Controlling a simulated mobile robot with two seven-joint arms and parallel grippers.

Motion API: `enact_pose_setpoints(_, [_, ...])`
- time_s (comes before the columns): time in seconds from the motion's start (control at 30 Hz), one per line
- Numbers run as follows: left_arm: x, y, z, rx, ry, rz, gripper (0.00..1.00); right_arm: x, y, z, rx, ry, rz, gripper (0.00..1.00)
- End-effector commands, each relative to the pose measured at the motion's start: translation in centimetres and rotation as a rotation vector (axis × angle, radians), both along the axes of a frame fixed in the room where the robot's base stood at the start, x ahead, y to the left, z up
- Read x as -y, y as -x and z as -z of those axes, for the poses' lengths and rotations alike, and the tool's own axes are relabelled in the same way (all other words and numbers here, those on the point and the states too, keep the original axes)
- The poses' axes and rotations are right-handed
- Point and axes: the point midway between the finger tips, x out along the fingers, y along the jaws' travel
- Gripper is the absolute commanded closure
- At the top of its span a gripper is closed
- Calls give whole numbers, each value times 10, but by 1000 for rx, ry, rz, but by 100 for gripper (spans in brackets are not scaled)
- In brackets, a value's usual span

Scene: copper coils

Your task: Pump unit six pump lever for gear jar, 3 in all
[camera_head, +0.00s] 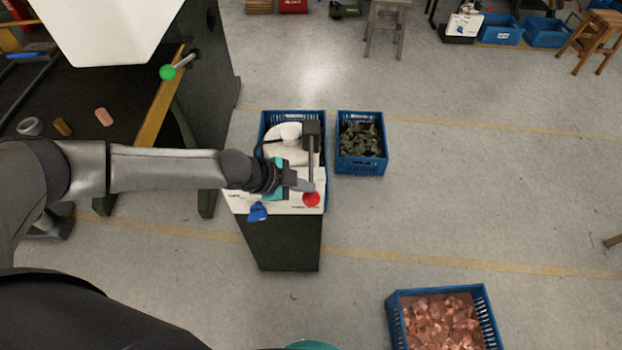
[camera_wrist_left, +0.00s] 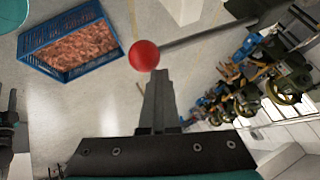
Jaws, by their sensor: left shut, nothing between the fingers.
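The pump unit is a dark green cabinet (camera_head: 281,242) with a white top, in the middle of the head view. Its pump lever (camera_head: 311,160) is a grey rod running from a dark block to a red ball. The red ball (camera_head: 312,199) is at the near end of the unit's top; it also shows large in the left wrist view (camera_wrist_left: 144,55). My left gripper (camera_head: 304,187) is shut and empty, close beside the ball. In the left wrist view its fingers (camera_wrist_left: 157,88) are just below the ball; I cannot tell if they touch. I cannot pick out a gear jar.
A blue crate (camera_head: 361,171) of dark scrap stands right of the unit. A crate (camera_head: 393,318) of copper pieces sits at the lower right. A dark bench with a green-knobbed lever (camera_head: 168,72) is left.

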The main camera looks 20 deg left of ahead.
Motion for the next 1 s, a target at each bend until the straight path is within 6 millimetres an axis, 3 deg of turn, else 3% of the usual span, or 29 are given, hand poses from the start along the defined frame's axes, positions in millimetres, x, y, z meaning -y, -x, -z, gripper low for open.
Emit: enact_pose_setpoints(1.0, [0, 7, 17, -14, -5, 1, 100, 0, 0, 8, 0, 0, 0, 50])
